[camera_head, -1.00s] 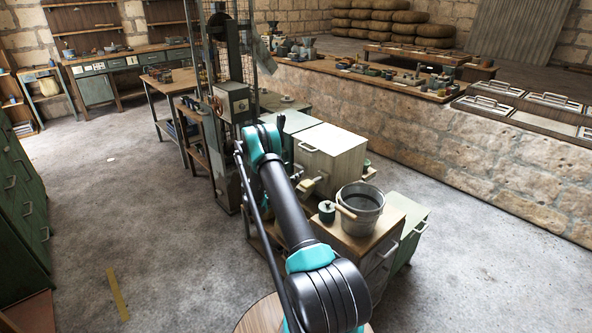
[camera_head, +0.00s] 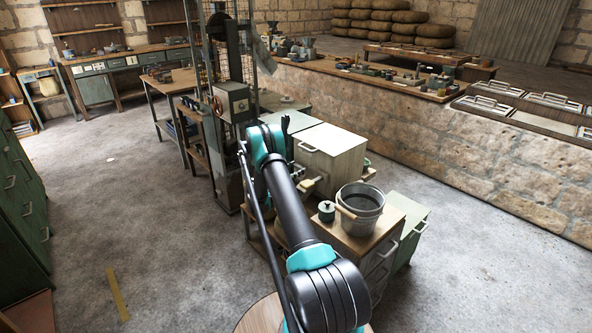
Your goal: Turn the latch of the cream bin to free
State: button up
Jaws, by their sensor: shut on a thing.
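The cream bin (camera_head: 338,153) stands in the middle of the view, a box with a bar handle on its front. A small pale piece (camera_head: 311,187) shows low at its front-left; it looks like the latch, but its angle is too small to tell. My gripper (camera_head: 298,172) is at the bin's front-left side, beside this piece and mostly hidden behind my arm. Its fingers are too small to make out clearly, and it appears shut on the latch.
A metal bucket (camera_head: 361,207) and a small dark green canister (camera_head: 326,211) stand on a wooden-topped cabinet just in front of the bin. A green bin (camera_head: 291,122) stands behind left, beside a tall machine (camera_head: 232,104). Open floor lies to the left.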

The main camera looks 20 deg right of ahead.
jog(key=shift+m, duration=0.4)
jog(key=m, duration=0.8)
jog(key=shift+m, duration=0.3)
jog(key=m, duration=0.4)
jog(key=shift+m, duration=2.2)
jog(key=o, duration=1.2)
jog(key=shift+c, duration=0.2)
